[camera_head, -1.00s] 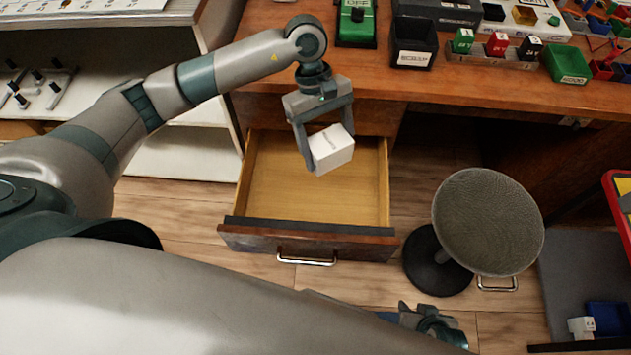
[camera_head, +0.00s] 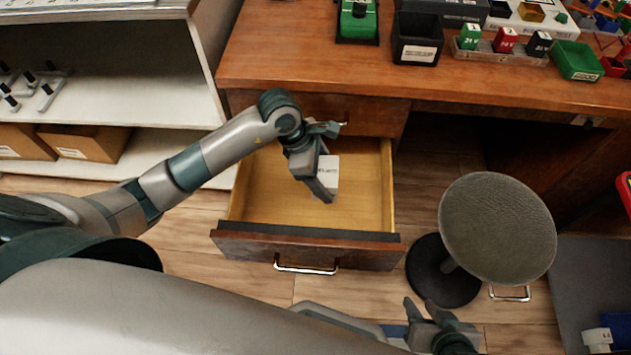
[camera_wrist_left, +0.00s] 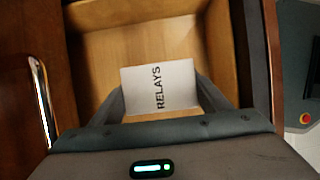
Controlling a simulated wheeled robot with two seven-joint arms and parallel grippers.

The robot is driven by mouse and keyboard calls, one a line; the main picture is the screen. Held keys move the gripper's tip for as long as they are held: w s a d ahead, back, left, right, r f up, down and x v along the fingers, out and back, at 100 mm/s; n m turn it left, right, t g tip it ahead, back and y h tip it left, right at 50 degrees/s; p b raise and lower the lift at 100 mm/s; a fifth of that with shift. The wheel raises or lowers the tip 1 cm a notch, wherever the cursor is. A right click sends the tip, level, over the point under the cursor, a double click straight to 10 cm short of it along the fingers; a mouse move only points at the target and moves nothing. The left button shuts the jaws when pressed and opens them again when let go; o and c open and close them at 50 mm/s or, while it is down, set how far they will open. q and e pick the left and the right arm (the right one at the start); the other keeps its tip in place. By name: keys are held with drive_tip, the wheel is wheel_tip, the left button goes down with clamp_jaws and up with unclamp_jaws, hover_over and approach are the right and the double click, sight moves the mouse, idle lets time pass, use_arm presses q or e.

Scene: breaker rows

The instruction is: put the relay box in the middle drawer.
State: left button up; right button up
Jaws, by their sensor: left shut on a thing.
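The relay box, a white block that reads "RELAYS" in the left wrist view (camera_wrist_left: 160,88), is between the fingers of my left gripper (camera_head: 326,182). The box (camera_head: 328,172) also shows in the head view, partly hidden by a finger. My left gripper is shut on it and holds it over the inside of an open wooden drawer (camera_head: 270,229). I cannot tell whether the box touches the drawer floor. My right gripper (camera_head: 424,306) is low at the bottom of the head view, with its fingers apart and nothing between them.
A closed drawer front (camera_head: 365,114) lies above the open one, under the desk top (camera_head: 300,60). A round stool (camera_head: 497,225) stands right of the open drawer. Shelves (camera_head: 110,90) are at the left. Black (camera_head: 417,40) and green (camera_head: 575,60) bins stand on the desk.

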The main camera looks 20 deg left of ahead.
use_arm(q)
drive_tip(key=shift+f+b, duration=0.3)
drive_tip(key=shift+f, duration=2.8)
use_arm(e)
drive_tip(key=shift+w+a+r+t, duration=0.15)
drive_tip(key=shift+a+t, duration=0.15)
drive_tip(key=shift+a, duration=0.15)
use_arm(q)
drive_tip(key=shift+f, duration=1.85)
use_arm(e)
drive_tip(key=shift+w+a+r+y, duration=0.15)
drive_tip(key=shift+w+a+y, duration=0.1)
drive_tip(key=shift+y, duration=0.15)
use_arm(q)
drive_tip(key=shift+f+b, duration=0.1)
drive_tip(key=shift+b, duration=0.2)
drive_tip(key=o, duration=1.2)
